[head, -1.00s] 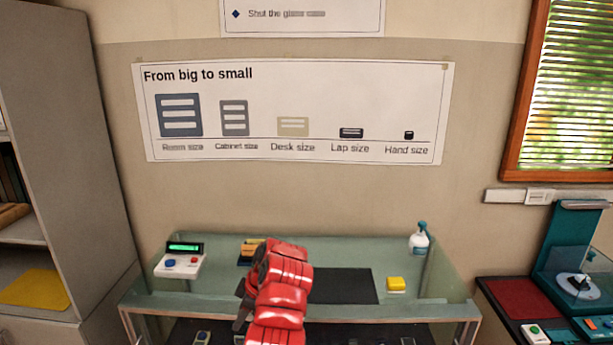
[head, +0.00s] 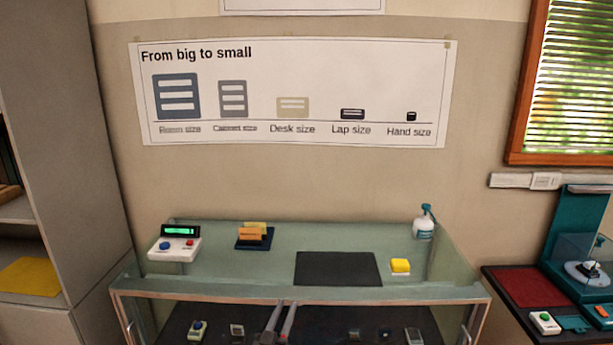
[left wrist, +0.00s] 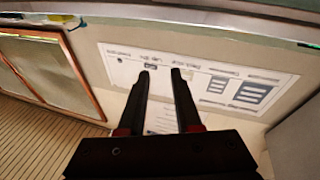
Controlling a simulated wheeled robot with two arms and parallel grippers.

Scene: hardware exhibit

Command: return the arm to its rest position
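My left gripper shows in the head view (head: 283,306) as two thin dark finger tips rising from the bottom edge, in front of the glass case (head: 210,290). The rest of that arm is out of the picture. In the left wrist view my left gripper (left wrist: 160,76) has two dark fingers apart with nothing between them. They point towards the wall poster, which appears upside down there. My right gripper is in neither view.
A cabinet (head: 75,130) stands left; a red-matted table (head: 530,285) stands right.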

